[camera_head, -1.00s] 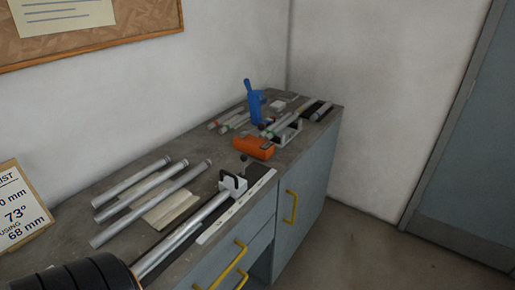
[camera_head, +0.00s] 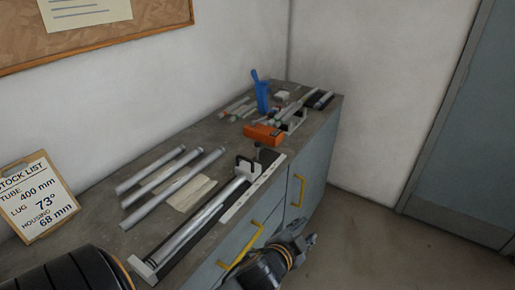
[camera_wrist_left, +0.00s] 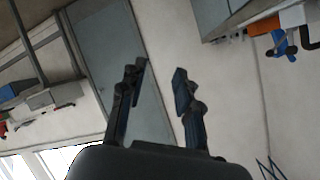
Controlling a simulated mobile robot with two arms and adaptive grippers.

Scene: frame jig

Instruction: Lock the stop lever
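The jig lies along the bench's front edge, with a tube (camera_head: 203,219) in its channel and a pale end block (camera_head: 143,270) at the near end. At its far end is a white block with a black, handle-like clamp (camera_head: 243,165). A dark knob on a stem (camera_head: 257,150) stands beside it; I cannot tell which part is the stop lever or its state. My left gripper (camera_head: 306,241) is in front of the drawers, below the bench top and apart from the jig. In the left wrist view its fingers (camera_wrist_left: 160,74) are open and empty. My right gripper is not in view.
Several loose tubes (camera_head: 173,188) lie behind the jig. An orange box (camera_head: 263,134), a blue tool (camera_head: 261,91) and more parts are at the far end. A stock list board (camera_head: 38,198) stands at left. Yellow handles (camera_head: 299,190) stick out from the bench front. Floor to the right is clear.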

